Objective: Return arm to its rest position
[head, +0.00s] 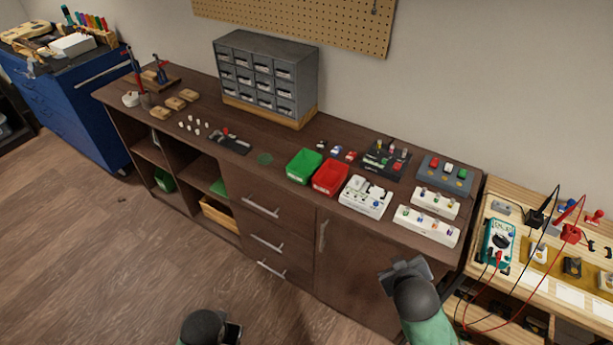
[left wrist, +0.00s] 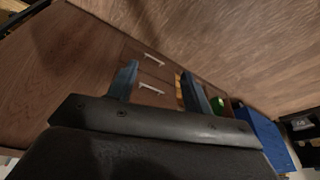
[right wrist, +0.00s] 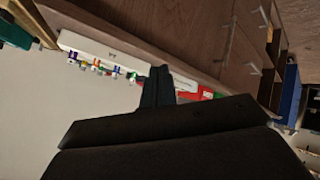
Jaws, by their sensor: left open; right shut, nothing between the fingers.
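My left gripper (head: 232,332) is at the bottom of the head view, low in front of the workbench and away from it. In the left wrist view its two fingers (left wrist: 158,82) stand apart with nothing between them. My right gripper (head: 404,272) is in front of the bench's right cabinet door, near the front edge of the top. In the right wrist view its fingers (right wrist: 158,85) are together and hold nothing. Neither gripper visibly touches an object.
The brown workbench (head: 285,150) carries a grey drawer cabinet (head: 262,75), a green bin (head: 304,166), a red bin (head: 330,177) and white part holders (head: 426,226). A wooden bench with a teal multimeter (head: 498,243) stands right. A blue tool chest (head: 85,100) stands left.

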